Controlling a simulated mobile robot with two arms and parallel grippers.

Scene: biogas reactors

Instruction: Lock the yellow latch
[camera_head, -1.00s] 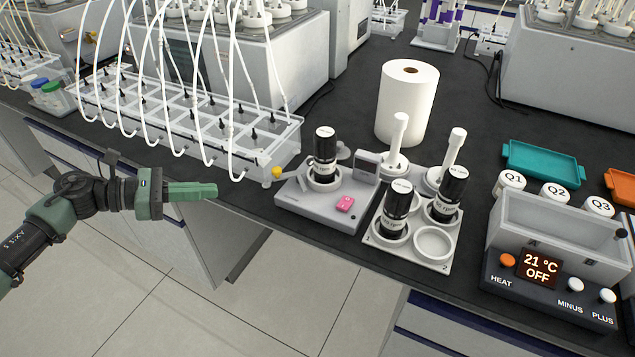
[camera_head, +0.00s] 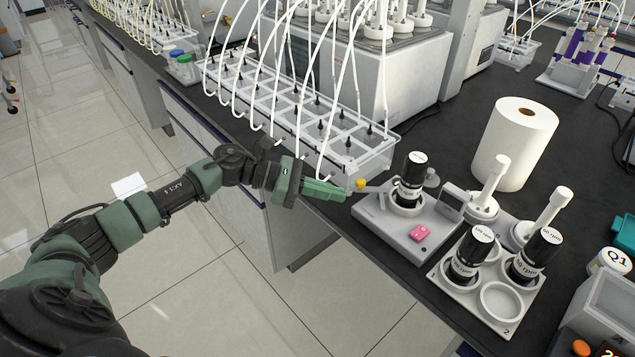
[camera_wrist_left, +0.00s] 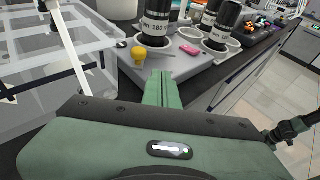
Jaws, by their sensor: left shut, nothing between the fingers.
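The yellow latch (camera_head: 361,184) is a small yellow knob on a short lever at the left side of a grey device (camera_head: 408,226). The lever runs toward a black bottle (camera_head: 412,178) standing upright in the device. My left gripper (camera_head: 342,193) is shut and empty, its green fingers just left of the knob. In the left wrist view the yellow latch (camera_wrist_left: 139,54) is beyond the fingertips (camera_wrist_left: 161,76) and slightly left, and a small gap seems to separate them. Part of what looks like my right arm shows at the right edge of that view, too small to read its fingers.
A clear rack (camera_head: 300,115) with white tubes stands close behind my left gripper. A pink button (camera_head: 419,233) is on the device. A grey holder (camera_head: 460,287) with two black bottles stands to the right, and a paper roll (camera_head: 516,140) behind.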

